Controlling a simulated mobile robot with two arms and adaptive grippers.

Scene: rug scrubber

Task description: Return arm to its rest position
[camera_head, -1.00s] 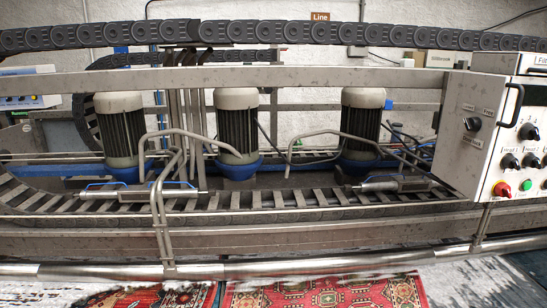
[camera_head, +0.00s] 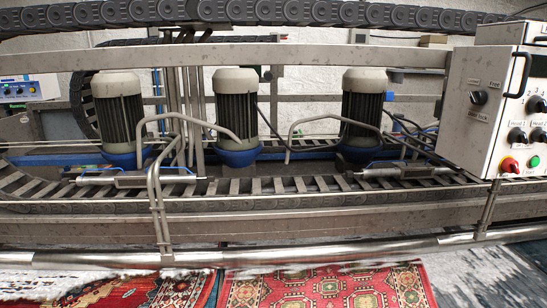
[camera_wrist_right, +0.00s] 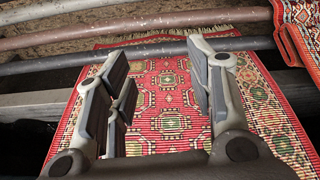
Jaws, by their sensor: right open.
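My right gripper (camera_wrist_right: 160,95) shows in the right wrist view. Its two grey fingers with dark pads stand well apart with nothing between them. Behind and below the fingers lies a red patterned rug (camera_wrist_right: 168,145), with its fringe near a metal pipe. The gripper is not touching anything that I can see. Neither of my arms nor grippers shows in the head view. My left gripper is out of sight.
The rug scrubber (camera_head: 300,205) spans the head view, with several motors (camera_head: 236,105) on it. A white control box (camera_head: 505,105) with knobs and buttons stands at the right. A metal pipe (camera_head: 290,252) runs along the front. Red rugs (camera_head: 320,286) lie below.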

